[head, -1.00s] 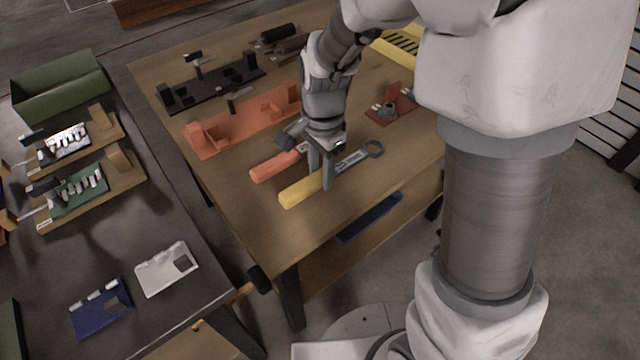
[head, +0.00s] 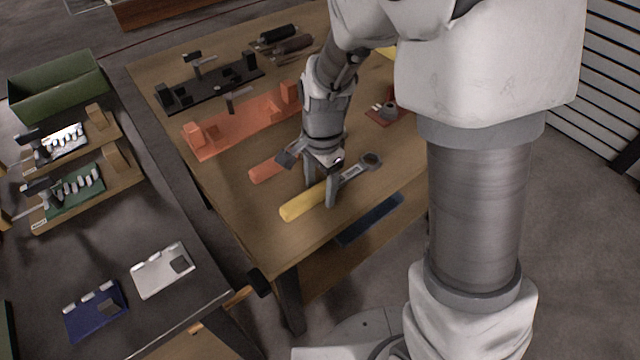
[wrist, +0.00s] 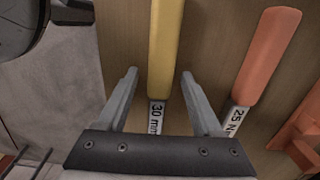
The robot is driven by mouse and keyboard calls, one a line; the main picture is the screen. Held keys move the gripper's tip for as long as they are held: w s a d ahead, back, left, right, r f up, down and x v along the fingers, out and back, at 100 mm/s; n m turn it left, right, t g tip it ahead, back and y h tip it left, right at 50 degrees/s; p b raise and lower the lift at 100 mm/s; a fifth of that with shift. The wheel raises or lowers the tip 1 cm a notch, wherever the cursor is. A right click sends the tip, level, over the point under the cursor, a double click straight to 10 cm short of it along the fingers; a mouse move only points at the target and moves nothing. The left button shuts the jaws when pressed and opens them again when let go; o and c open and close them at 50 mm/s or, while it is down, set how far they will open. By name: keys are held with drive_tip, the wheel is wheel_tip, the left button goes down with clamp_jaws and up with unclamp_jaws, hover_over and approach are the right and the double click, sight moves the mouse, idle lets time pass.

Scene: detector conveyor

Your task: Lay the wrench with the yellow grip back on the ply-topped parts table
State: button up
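The wrench with the yellow grip (head: 301,204) lies on the ply-topped parts table (head: 262,240) near its front edge, its grey ring end pointing to the back right. My gripper (head: 319,194) is low over it, one finger on each side. In the wrist view, the wrench (wrist: 165,50), with "30" on its shank, runs between my open fingers (wrist: 159,74). A gap shows on both sides, so neither finger touches it. Its ring end is hidden under the gripper in that view.
A wrench with an orange grip (head: 266,170) lies beside it, marked "25" in the wrist view (wrist: 265,60). An orange fixture (head: 240,125) and a black fixture (head: 208,88) stand behind. A red block (head: 385,114) is back right. A dark bench (head: 185,305) stands to the left.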

sight(321, 187)
wheel_tip(321, 187, up, 12)
drive_tip(key=p, duration=0.3)
drive_tip(key=s+d+r+n+t, duration=0.5)
drive_tip(key=s+d+r+n, duration=0.5)
drive_tip(key=s+r+n, duration=0.1)
drive_tip(key=s+r, duration=0.1)
drive_tip(key=s, duration=0.1)
drive_tip(key=shift+s+d+t, duration=0.2)
drive_tip(key=shift+s+t, duration=0.2)
wheel_tip(321, 187, up, 9)
drive_tip(key=p, duration=0.9)
drive_tip(key=shift+p, duration=0.35)
drive_tip(key=shift+r, duration=0.1)
